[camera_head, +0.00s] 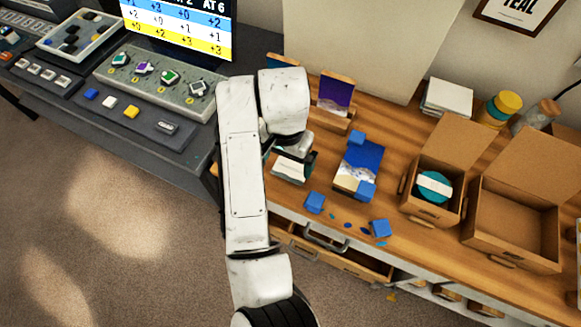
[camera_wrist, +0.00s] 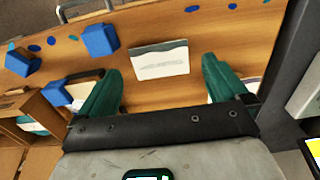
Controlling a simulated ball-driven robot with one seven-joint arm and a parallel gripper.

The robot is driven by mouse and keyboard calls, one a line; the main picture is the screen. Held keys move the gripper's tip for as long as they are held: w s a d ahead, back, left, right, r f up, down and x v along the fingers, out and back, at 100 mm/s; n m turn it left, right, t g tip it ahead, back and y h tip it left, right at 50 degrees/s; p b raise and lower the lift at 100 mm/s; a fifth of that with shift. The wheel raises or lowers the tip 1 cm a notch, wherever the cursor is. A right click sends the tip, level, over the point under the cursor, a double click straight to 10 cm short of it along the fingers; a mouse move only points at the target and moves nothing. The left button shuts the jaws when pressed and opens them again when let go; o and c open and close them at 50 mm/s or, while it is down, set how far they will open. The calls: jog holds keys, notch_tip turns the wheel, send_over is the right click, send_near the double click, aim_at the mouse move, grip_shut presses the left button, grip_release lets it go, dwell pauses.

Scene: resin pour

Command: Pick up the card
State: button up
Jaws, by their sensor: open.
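A white card (camera_wrist: 160,62) with faint grey print and a thin dark edge lies on the wooden tabletop in the wrist view. In the head view the card (camera_head: 290,170) shows below my gripper, partly covered by it. My gripper (camera_wrist: 162,88) is open and empty, with its two green fingers apart, one at each side of the card in the wrist view. The fingers do not appear to touch the card. How high they are above the table I cannot tell.
Several blue cubes (camera_head: 314,202) stand around a blue-and-tan picture panel (camera_head: 361,163) right of my gripper. Blue spots lie near the front edge. An open cardboard box (camera_head: 432,209) holds a teal roll; a larger open box (camera_head: 513,222) is empty. A drawer (camera_head: 330,258) is open below.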

aim_at(288, 174)
jog(key=shift+d+f+p, duration=0.15)
jog(key=shift+f+p, duration=0.15)
jog(key=shift+f, duration=2)
jog(key=shift+f, duration=0.25)
jog(key=c, duration=0.5)
